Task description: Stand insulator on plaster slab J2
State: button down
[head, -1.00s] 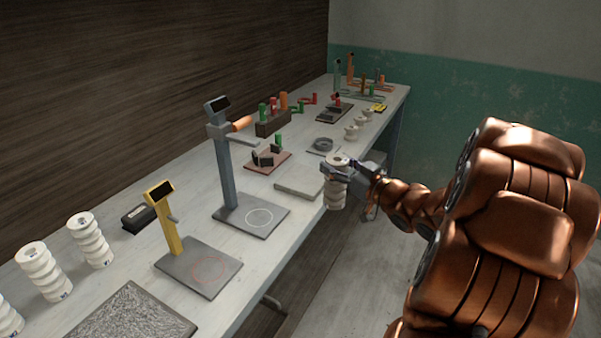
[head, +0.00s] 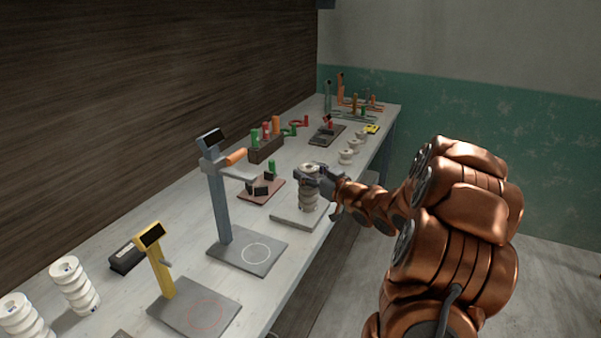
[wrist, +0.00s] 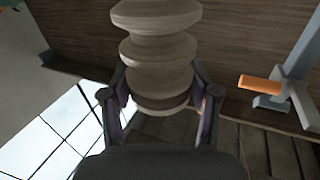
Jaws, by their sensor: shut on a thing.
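The insulator (head: 309,196) is a white ribbed stack of discs, upright in the head view. My gripper (head: 314,178) is shut around its upper part from the right. The insulator also fills the top middle of the wrist view (wrist: 158,50), between my gripper's two fingers (wrist: 160,103). In the head view its lower end appears over the pale grey plaster slab (head: 287,217) near the bench's front edge. I cannot tell whether its base touches the slab. No label on the slab is readable.
A grey stand with an orange handle (head: 219,190) rises to the left of the slab, and a yellow stand (head: 160,262) is nearer. A reddish board with dark blocks (head: 262,190) lies just behind the slab. Several white insulators (head: 346,157) stand farther along the bench.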

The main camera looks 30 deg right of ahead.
jog(key=w, duration=0.3)
jog(key=w+d+p, duration=0.1)
jog(key=w, duration=0.1)
jog(key=shift+f, duration=0.1)
jog(key=shift+w+f, duration=0.15)
jog(key=shift+w, duration=0.4)
jog(key=shift+f+p, duration=0.65)
jog(key=shift+f, duration=1.2)
jog(key=shift+c, duration=1.4)
grip_release()
